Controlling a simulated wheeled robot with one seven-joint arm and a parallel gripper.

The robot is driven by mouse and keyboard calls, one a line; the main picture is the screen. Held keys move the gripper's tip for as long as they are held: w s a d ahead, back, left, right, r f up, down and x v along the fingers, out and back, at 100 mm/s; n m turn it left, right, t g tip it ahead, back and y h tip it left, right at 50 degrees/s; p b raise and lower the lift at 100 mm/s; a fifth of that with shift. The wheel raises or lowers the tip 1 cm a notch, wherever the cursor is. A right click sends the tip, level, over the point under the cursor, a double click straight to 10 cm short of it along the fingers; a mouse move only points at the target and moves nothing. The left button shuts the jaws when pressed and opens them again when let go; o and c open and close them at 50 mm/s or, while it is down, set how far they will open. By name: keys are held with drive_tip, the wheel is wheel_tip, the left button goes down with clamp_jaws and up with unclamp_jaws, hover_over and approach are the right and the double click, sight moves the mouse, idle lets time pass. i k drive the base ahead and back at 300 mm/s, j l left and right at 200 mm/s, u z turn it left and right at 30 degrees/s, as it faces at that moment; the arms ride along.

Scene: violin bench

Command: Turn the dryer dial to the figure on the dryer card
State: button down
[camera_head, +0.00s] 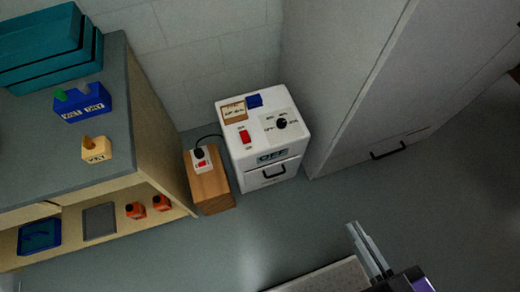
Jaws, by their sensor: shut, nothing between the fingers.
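The dryer (263,140) is a white box standing against the back wall, with a drawer and dark handle at its front. Its dial is a black knob (281,123) on a pale plate on the top, with small figures around it that are too small to read. The dryer card (234,111) is a brown-framed card at the top left; its writing is not legible. A red switch (245,137) and a display reading "OFF" (272,156) are also on the dryer. My gripper (358,228) is at the lower right, shut and empty, well apart from the dryer.
A wooden block (209,190) with a plugged socket stands left of the dryer. A bench (105,140) with blue and yellow holders and teal boxes is at the left. A tall grey cabinet (350,90) stands right of the dryer. The floor (250,235) before the dryer is clear.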

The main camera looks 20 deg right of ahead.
sight(281, 122)
drive_tip(key=i+l+u, duration=0.25)
drive_tip(key=i, duration=0.15)
drive_tip(key=i+l+u, duration=0.3)
drive_tip(key=i, duration=0.15)
